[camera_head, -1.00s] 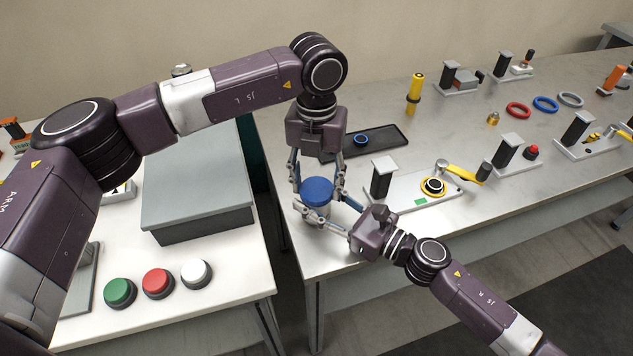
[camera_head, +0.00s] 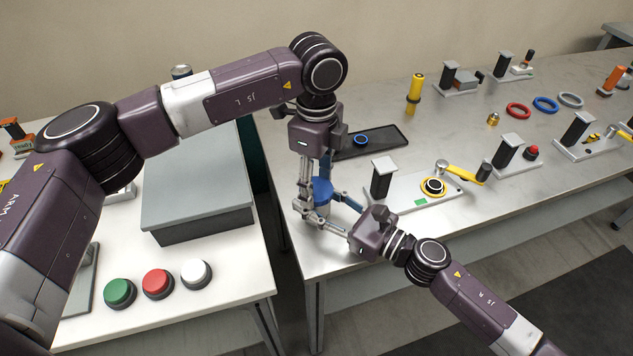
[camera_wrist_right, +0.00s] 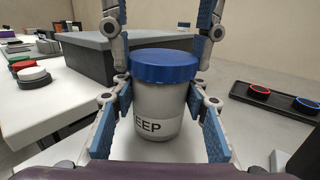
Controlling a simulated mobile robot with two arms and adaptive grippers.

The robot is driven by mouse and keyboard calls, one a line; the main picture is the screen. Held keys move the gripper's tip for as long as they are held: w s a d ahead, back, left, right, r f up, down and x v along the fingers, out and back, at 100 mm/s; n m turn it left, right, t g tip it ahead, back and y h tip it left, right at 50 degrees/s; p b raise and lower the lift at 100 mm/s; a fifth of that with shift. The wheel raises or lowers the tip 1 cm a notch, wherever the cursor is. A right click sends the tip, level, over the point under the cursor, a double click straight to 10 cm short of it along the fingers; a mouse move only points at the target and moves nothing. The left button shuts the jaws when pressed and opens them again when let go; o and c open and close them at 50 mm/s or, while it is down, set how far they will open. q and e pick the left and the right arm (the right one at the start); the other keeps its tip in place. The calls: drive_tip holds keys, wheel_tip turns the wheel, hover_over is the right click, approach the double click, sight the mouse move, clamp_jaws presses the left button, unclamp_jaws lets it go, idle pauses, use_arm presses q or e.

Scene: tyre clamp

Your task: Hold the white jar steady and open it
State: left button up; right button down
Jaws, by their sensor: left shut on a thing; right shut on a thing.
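The white jar (camera_wrist_right: 157,112) stands upright near the bench's front left corner, with dark lettering ending in "EEP" on its side. Its blue lid (camera_head: 322,187) sits level on top; I cannot tell whether it is loosened. My right gripper (camera_wrist_right: 160,122) is shut around the jar's body, one finger on each side. My left gripper (camera_head: 317,192) points down from above and is shut on the lid; its fingers flank the lid in the right wrist view (camera_wrist_right: 163,55). In the head view the left fingers partly hide the jar and lid.
A black tray (camera_head: 385,137) with a blue-ringed piece lies behind the jar. A clamp fixture with a black post (camera_head: 382,181) stands close on the right. A grey box (camera_head: 197,180) and green, red and white buttons sit on the left table, across a gap.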

sight(316, 188)
use_arm(q)
drive_tip(key=shift+r, duration=0.2)
idle(0.5)
drive_tip(key=shift+r, duration=0.9)
drive_tip(key=shift+r, duration=0.15)
drive_tip(key=shift+r, duration=1.9)
use_arm(e)
drive_tip(key=c, duration=1.1)
unclamp_jaws()
